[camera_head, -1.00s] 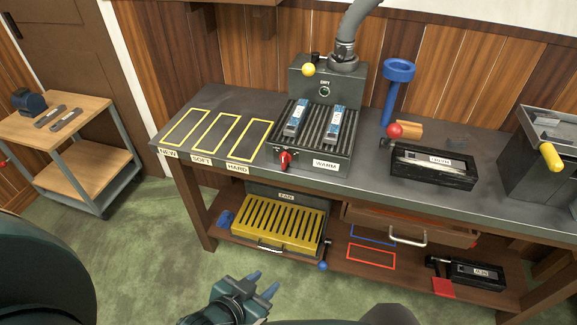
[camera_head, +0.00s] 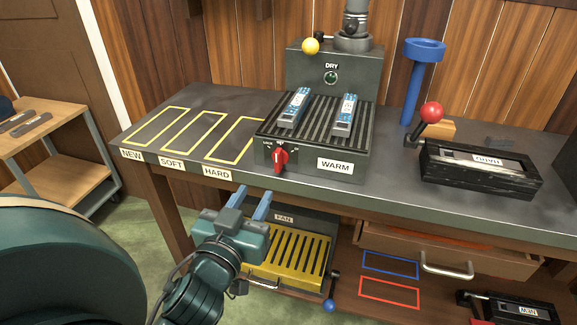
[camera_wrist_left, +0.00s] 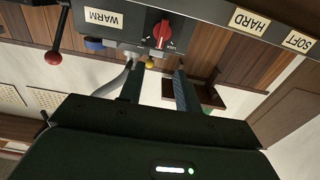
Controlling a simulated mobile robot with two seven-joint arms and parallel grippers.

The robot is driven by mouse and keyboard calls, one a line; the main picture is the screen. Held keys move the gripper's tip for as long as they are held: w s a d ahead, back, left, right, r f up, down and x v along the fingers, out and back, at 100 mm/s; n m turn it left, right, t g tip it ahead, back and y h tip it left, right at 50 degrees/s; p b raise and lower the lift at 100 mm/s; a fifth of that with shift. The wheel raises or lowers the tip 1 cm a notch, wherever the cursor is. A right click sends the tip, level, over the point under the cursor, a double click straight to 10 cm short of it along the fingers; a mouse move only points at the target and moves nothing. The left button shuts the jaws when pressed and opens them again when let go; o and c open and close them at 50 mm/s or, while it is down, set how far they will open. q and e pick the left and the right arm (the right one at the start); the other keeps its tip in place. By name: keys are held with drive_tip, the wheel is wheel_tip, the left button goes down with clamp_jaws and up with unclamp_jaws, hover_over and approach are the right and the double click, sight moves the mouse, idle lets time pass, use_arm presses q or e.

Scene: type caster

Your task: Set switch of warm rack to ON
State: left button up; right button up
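The warm rack (camera_head: 348,172) is a dark ribbed unit on the bench with a WARM label. Its red rotary switch (camera_head: 279,160) is on the front face at the left end, and it also shows in the left wrist view (camera_wrist_left: 162,30). Small markings beside the knob are too small to read surely. My left gripper (camera_head: 251,203) is open and empty, below and slightly left of the switch, apart from it. In the left wrist view its two fingers (camera_wrist_left: 157,85) point toward the switch. My right gripper is not in view.
Two blue-and-white pieces (camera_head: 345,114) lie on the rack's ribs. Behind is the DRY unit (camera_head: 308,68) with a yellow-knobbed lever. Below the bench edge are the yellow slotted FAN unit (camera_head: 290,255) and a partly open drawer (camera_head: 409,243). A red-knobbed black fixture (camera_head: 470,178) stands right.

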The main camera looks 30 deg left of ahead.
sight(276, 156)
use_arm(q)
drive_tip(key=p+x, duration=0.1)
drive_tip(key=x, duration=1.2)
drive_tip(key=shift+s, duration=0.1)
drive_tip(key=shift+c, duration=0.4)
